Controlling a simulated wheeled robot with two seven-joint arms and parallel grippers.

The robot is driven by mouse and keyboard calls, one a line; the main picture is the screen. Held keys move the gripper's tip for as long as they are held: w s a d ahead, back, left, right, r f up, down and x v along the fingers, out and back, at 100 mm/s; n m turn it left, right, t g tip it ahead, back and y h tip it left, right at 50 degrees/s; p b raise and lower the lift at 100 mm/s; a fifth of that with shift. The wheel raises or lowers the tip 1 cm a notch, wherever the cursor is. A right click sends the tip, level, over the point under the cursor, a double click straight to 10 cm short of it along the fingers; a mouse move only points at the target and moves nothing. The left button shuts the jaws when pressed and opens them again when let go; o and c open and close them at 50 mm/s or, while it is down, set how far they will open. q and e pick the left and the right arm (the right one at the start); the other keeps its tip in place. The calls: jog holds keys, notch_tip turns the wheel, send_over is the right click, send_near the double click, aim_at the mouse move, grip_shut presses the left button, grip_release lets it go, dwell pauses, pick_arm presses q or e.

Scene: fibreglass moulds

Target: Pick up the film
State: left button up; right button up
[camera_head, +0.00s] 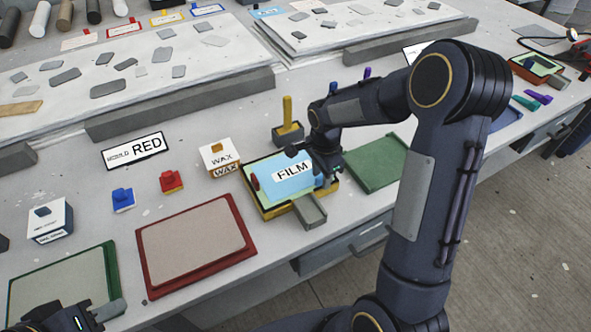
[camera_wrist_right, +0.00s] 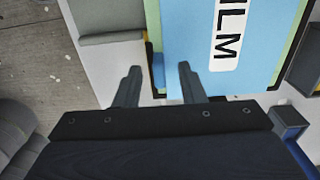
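The film (camera_head: 290,182) is a light blue sheet with a white FILM label, lying flat on a yellow-edged tray (camera_head: 268,214) with a pale green surface. My right gripper (camera_head: 318,170) is over the film's right side in the head view. In the right wrist view, my right gripper (camera_wrist_right: 159,82) has its two fingers apart with nothing held between them. The film (camera_wrist_right: 186,30) lies just beyond the fingertips, mostly on the right one's side. My left gripper (camera_head: 85,316) is partly cut off at the bottom left, far from the film; its opening cannot be made out.
A white wax box (camera_head: 219,160) stands left of the tray. A red-framed mould (camera_head: 195,243) lies to the left, a green one (camera_head: 375,163) to the right. A yellow-handled tool (camera_head: 288,120) stands behind. A grey block (camera_head: 310,212) sits at the tray's front edge.

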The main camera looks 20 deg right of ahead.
jog(key=shift+f, duration=0.35)
jog(key=shift+c, duration=0.5)
grip_shut()
jog(key=shift+r, duration=0.1)
